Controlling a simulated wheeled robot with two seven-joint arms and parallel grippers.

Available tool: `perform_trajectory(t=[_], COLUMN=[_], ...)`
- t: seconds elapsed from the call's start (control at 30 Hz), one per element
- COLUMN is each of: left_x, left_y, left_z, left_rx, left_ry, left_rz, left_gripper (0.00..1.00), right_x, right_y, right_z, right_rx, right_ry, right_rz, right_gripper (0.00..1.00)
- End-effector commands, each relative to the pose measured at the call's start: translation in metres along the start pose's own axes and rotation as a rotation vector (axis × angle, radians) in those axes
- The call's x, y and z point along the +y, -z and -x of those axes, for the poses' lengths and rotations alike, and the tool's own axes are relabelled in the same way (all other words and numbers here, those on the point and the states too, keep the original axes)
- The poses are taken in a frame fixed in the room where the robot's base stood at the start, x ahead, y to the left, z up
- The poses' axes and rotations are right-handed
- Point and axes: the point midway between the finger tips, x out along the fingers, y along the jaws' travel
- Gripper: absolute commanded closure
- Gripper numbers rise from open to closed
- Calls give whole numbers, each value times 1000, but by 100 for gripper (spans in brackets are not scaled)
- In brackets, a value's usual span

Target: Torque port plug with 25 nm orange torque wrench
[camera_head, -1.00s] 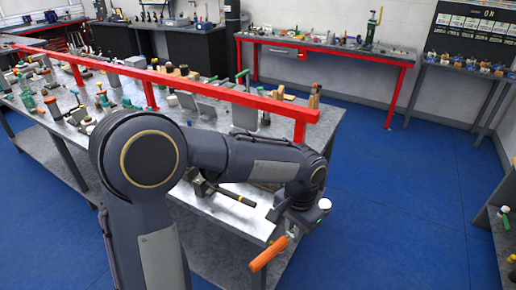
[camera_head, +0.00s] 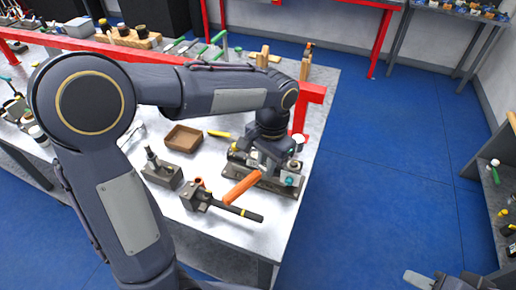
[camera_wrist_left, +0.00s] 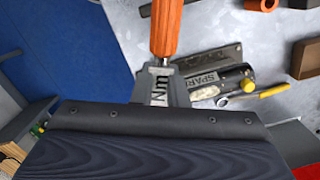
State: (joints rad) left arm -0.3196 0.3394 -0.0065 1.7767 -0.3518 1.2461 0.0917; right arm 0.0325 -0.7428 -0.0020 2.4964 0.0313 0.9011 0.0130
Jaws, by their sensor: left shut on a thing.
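My left gripper (camera_head: 264,160) is over the right end of the workbench, shut on the orange torque wrench (camera_head: 241,190). The wrench's orange handle sticks out toward the lower left. In the left wrist view the orange handle (camera_wrist_left: 166,28) points up, and a grey part marked "Nm" sits at the gripper. The wrench head is hidden. I cannot make out the port plug. Part of my right gripper (camera_head: 435,281) shows at the bottom right edge; its jaws are unclear.
A brown box (camera_head: 183,138), a grey block with a post (camera_head: 160,172) and a red rail (camera_head: 312,95) are near. Blue floor lies right of the bench.

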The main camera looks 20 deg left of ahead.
Motion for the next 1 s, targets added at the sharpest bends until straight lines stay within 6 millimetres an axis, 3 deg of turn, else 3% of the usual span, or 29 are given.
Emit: perform_trajectory(t=[0.4, 1.0], left_x=[0, 0], left_y=[-1, 3], left_z=[2, -45], left_rx=[1, 1], left_ry=[0, 0], left_rz=[1, 2], left_gripper=[100, 100], right_x=[-1, 11], right_y=[1, -13], right_z=[3, -25], right_rx=[0, 0], right_ry=[0, 0], right_rz=[0, 0], right_gripper=[64, 64])
